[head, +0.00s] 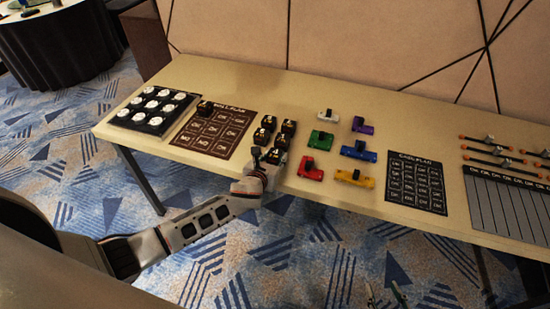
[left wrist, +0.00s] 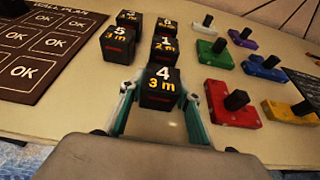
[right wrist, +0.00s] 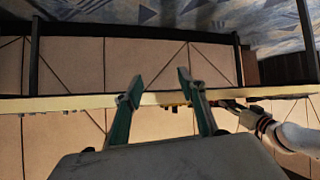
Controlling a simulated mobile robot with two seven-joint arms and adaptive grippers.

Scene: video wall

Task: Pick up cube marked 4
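The cube marked 4, black with a yellow "3 m", stands on the table in the left wrist view (left wrist: 161,90). In the head view it seems to be the nearest black cube (head: 276,157), partly hidden by my left gripper (head: 265,158). My left gripper's fingers (left wrist: 158,92) are apart, one on each side of the cube, with a small gap visible at the left finger. My right gripper (right wrist: 155,85) is open and empty; its fingertips also show at the bottom edge of the head view (head: 385,290), away from the tabletop.
Cube 5 (left wrist: 118,43), cube 1 (left wrist: 163,48) and other black cubes stand just behind. Coloured blocks, including a red one (head: 311,170), stand to the right. The wall plan sheet (head: 213,132) lies left. The table's front edge is close to my left gripper.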

